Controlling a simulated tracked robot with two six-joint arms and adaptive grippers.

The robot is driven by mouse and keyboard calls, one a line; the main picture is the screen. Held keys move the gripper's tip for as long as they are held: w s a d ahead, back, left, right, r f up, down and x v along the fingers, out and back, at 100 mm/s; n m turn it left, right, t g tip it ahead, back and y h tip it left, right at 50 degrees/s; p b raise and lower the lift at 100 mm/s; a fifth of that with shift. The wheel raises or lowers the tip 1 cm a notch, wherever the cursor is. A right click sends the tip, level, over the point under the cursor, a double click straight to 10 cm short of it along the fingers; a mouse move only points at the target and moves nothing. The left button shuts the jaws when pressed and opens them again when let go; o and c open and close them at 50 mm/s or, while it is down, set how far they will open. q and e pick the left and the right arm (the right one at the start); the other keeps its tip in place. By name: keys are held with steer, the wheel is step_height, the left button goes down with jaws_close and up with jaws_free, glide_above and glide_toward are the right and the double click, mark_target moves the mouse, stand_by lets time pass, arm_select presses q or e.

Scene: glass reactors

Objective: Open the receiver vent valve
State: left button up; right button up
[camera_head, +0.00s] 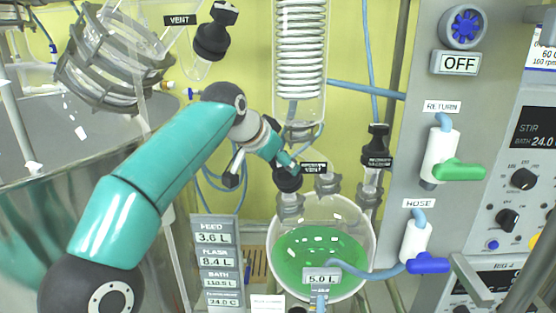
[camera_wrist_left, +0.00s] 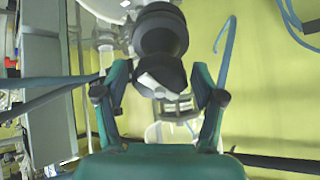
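The receiver flask (camera_head: 368,245) is a round glass vessel holding green liquid. A black valve knob (camera_head: 287,181) stands on its left neck beside a small black label that appears to read as a vent label (camera_head: 313,168). My left gripper (camera_head: 287,163) reaches in from the left and is at this knob, partly covering its top. In the left wrist view the black knob (camera_wrist_left: 160,38) lies between and beyond the two fingers of my left gripper (camera_wrist_left: 160,82). The fingers are apart, with a visible gap on each side of the knob. My right gripper is not in view.
Another black valve (camera_head: 376,150) stands right of the flask. A condenser coil (camera_head: 299,60) hangs above it. A large black VENT cap (camera_head: 213,38) is at upper left. The right panel carries RETURN (camera_head: 458,170) and HOSE (camera_head: 428,263) valve handles. A readout sign (camera_head: 216,262) stands left of the flask.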

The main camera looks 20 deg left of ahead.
arm_select(q)
steer(key=c, duration=0.8)
steer(key=shift+a, duration=0.15)
steer(key=shift+c, duration=0.3)
steer(key=shift+d+r+n, duration=0.1)
steer(key=shift+d+n, duration=0.1)
steer(key=shift+n, duration=0.2)
steer(key=n+y+p, duration=0.1)
steer(key=n, duration=0.3)
steer(key=shift+n, duration=0.3)
steer(key=n+p, duration=0.1)
steer(key=n, duration=0.2)
steer(key=n+y, duration=0.1)
steer(key=n, duration=0.2)
steer(key=shift+n+y+p, duration=0.3)
steer(key=shift+n+p, duration=0.1)
steer(key=shift+a, duration=0.1)
